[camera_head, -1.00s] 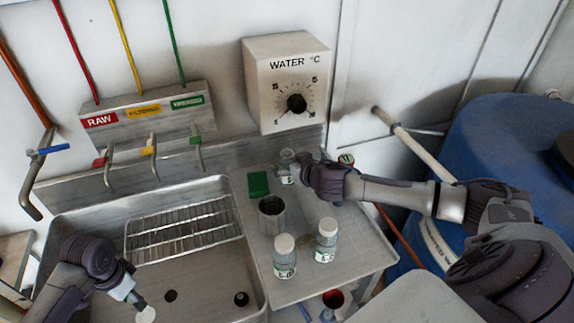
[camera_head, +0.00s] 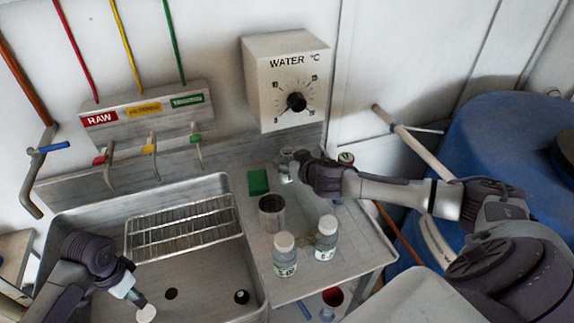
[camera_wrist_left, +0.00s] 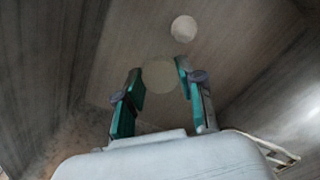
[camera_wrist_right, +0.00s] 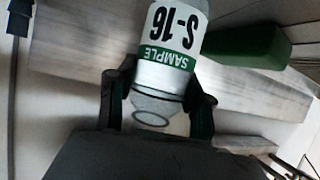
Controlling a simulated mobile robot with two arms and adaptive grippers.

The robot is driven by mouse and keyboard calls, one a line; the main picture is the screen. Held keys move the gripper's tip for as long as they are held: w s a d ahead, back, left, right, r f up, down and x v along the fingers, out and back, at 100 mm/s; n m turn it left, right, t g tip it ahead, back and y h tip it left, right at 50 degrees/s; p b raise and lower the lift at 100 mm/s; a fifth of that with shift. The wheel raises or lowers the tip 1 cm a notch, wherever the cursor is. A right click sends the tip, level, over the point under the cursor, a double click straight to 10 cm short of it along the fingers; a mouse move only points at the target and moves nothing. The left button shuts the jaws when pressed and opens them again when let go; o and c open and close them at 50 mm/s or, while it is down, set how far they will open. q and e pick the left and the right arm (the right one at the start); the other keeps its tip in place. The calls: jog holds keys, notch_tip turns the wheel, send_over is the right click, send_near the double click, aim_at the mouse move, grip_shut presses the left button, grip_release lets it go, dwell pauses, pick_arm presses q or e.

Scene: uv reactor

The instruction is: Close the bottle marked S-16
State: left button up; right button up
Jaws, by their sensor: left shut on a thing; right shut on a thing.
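The bottle marked S-16 (camera_wrist_right: 172,40) has a white and green label, readable in the right wrist view. Its mouth (camera_wrist_right: 152,118) is uncapped and lies between the fingers of my right gripper (camera_wrist_right: 157,108), which is shut on the bottle's neck end. In the head view, the bottle (camera_head: 286,168) is at the back of the steel counter, left of my right gripper (camera_head: 297,163). My left gripper (camera_head: 136,297) is shut on a round white cap (camera_head: 146,314) over the sink's front. In the left wrist view, the cap (camera_wrist_left: 160,76) sits between the fingertips.
Two white-capped bottles (camera_head: 285,256) (camera_head: 326,238) stand on the counter. A steel cup (camera_head: 272,214) and green block (camera_head: 258,182) are behind them. A wire rack (camera_head: 183,230) spans the sink (camera_head: 205,288).

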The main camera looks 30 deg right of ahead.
aim_at(287, 147)
jog(key=shift+r, duration=0.1)
